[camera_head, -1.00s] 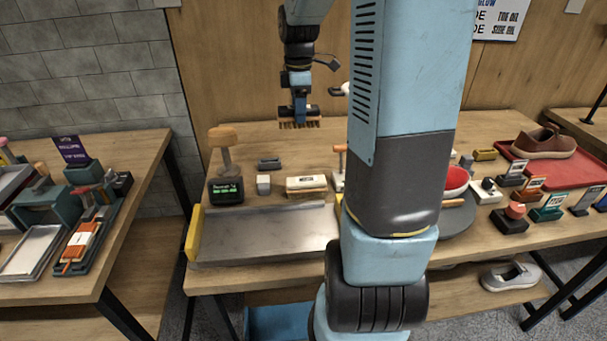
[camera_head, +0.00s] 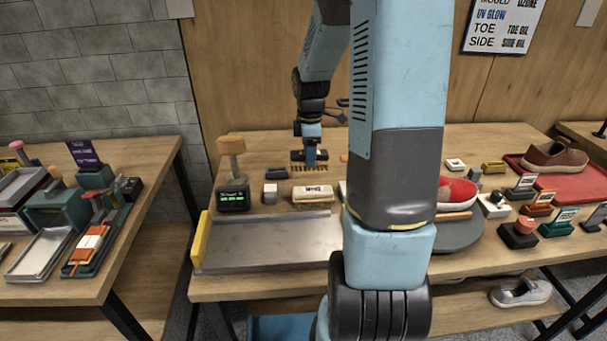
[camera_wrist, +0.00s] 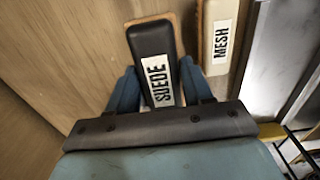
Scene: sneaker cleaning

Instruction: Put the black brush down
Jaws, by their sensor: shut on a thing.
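The black brush (camera_head: 321,156) has brown bristles pointing down. In the wrist view the black brush (camera_wrist: 150,42) shows a white SUEDE label. My gripper (camera_head: 310,164) is shut on it, with a blue finger on each side in the wrist view (camera_wrist: 155,92). The brush is over the back of the workbench, just behind the cream brush (camera_head: 313,196). I cannot tell whether its bristles touch the bench top. The cream brush, labelled MESH, lies beside it in the wrist view (camera_wrist: 219,68).
A grey metal tray (camera_head: 265,242) lies in front. A timer box (camera_head: 233,199), small white block (camera_head: 269,194) and dark block (camera_head: 277,173) are left of the brushes. My arm hides the bench to their right. A red shoe (camera_head: 457,192) is on the round turntable (camera_head: 462,236).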

